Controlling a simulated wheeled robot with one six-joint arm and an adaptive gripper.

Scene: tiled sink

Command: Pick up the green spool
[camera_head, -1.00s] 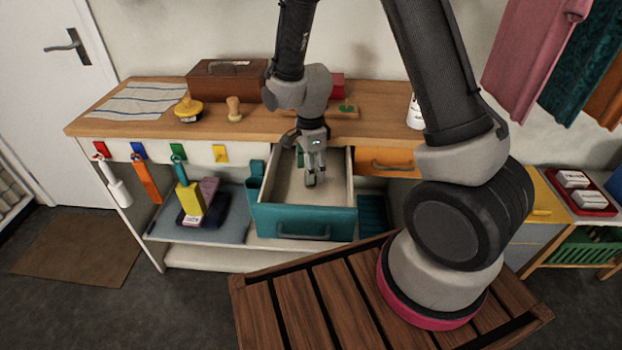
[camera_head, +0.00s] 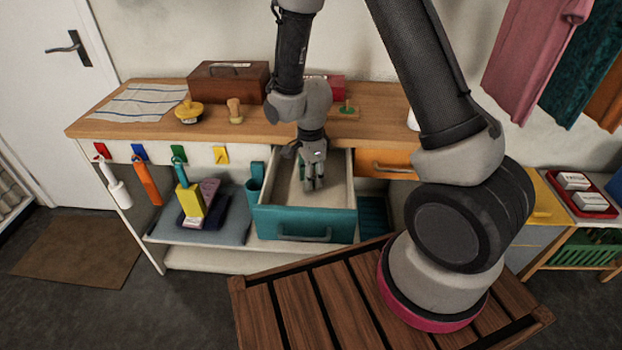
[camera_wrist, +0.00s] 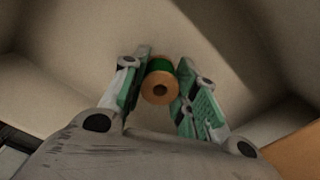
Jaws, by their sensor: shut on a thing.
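The green spool (camera_wrist: 160,66) shows in the wrist view as a green band with an orange-brown round end with a dark hole. It sits between the two fingers of my gripper (camera_wrist: 161,84), which are shut on it. In the head view my gripper (camera_head: 314,187) points down inside the open teal drawer (camera_head: 305,222). The spool is hidden behind the fingers there. I cannot tell whether the spool touches the drawer floor.
The drawer's walls stand close around my gripper. Above it, the wooden counter (camera_head: 150,127) holds a brown box (camera_head: 228,84), a yellow-topped brush (camera_head: 188,111) and a wooden knob-like piece (camera_head: 235,109). An orange drawer (camera_head: 384,163) is at the right.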

